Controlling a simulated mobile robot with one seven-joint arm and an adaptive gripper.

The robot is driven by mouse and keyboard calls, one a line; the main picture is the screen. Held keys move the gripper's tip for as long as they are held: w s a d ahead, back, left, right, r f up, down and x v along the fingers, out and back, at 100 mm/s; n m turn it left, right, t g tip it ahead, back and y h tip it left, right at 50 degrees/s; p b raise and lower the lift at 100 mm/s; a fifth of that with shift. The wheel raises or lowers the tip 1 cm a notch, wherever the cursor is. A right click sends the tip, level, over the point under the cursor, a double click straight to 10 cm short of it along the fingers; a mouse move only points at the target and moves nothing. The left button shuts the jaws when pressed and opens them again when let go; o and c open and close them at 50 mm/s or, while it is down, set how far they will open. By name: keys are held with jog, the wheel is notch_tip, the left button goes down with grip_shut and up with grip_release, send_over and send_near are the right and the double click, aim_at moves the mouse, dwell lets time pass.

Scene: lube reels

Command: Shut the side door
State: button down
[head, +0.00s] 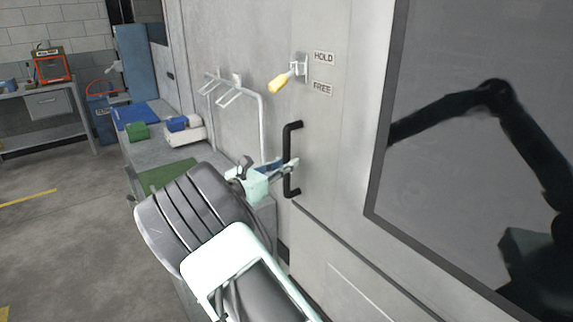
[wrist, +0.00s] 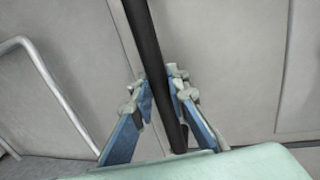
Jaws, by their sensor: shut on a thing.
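The side door (head: 335,150) is a grey panel with a large dark window (head: 480,130). Its black bar handle (head: 289,135) stands upright near the door's left edge. My gripper (head: 284,167) is at the lower half of the handle. In the wrist view the handle (wrist: 147,40) runs between the two blue-padded fingers of my gripper (wrist: 163,98), which are shut on it. A yellow-tipped lever (head: 281,82) sits above the handle, beside labels reading HOLD (head: 324,58) and FREE (head: 322,88). A seam shows left of the handle; I cannot tell how far the door stands open.
A metal tube rail (head: 262,125) stands left of the door, and also shows in the wrist view (wrist: 55,90). A grey bench (head: 160,150) holds blue, green and white items. A workbench (head: 45,92) is at far left. The floor at left (head: 70,240) is clear.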

jog(key=shift+w+a+r, duration=0.1)
jog(key=shift+w+a, duration=0.05)
jog(key=shift+a, duration=0.1)
dwell(0.3)
jog(key=c, duration=1.9)
grip_release()
jog(key=shift+w, duration=0.15)
jog(key=v, duration=1.2)
